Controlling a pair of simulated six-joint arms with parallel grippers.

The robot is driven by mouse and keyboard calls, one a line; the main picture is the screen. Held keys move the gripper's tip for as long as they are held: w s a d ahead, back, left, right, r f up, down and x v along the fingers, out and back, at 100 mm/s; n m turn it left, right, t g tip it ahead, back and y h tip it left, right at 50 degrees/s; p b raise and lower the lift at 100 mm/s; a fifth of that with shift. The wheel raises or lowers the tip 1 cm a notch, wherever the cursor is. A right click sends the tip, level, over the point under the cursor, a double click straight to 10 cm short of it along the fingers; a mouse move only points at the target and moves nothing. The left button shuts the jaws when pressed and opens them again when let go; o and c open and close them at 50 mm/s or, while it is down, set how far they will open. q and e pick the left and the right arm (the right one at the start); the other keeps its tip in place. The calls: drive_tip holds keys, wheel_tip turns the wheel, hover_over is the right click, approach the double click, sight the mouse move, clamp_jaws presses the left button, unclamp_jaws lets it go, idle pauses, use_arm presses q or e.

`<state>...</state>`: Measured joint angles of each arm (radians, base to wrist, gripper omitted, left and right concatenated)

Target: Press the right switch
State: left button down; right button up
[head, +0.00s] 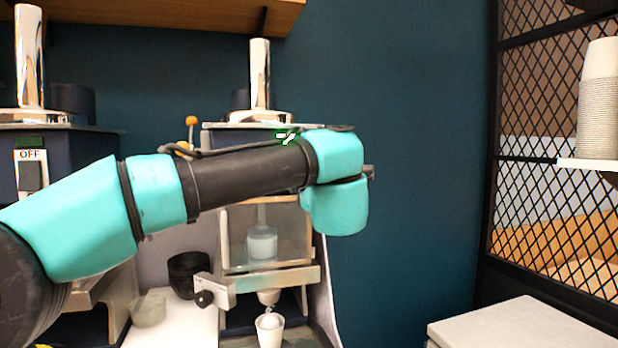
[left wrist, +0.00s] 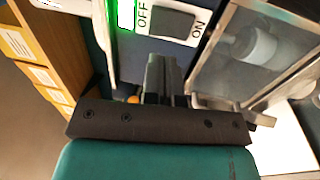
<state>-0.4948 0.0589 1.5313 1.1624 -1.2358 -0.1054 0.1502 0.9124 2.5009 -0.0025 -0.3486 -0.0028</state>
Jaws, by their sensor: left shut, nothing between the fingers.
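The right machine (head: 262,125) stands behind my left arm, which hides most of its upper front. Its switch (left wrist: 170,22) shows in the left wrist view as a dark rocker between OFF and ON labels, with a lit green light (left wrist: 126,14) beside it. A green glow also shows above my arm in the head view. My left gripper (left wrist: 161,62) is shut and empty just below the switch in the left wrist view; I cannot tell whether it touches. In the head view it is hidden behind my wrist. The left machine has a switch (head: 31,176) labelled OFF. My right gripper is not in view.
A white cup (head: 269,332) stands under the right machine's outlet. Stacked cups (head: 598,105) sit on a shelf at the right. The blue wall right of my wrist is clear.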

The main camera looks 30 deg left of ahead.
use_arm(q)
drive_tip(key=x, duration=0.9)
drive_tip(key=shift+w+a+r, duration=0.1)
drive_tip(key=shift+w, duration=0.05)
idle(0.4)
drive_tip(key=s+d+r, duration=0.2)
drive_tip(key=s+d, duration=0.7)
drive_tip(key=s, duration=0.1)
drive_tip(key=shift+d, duration=0.35)
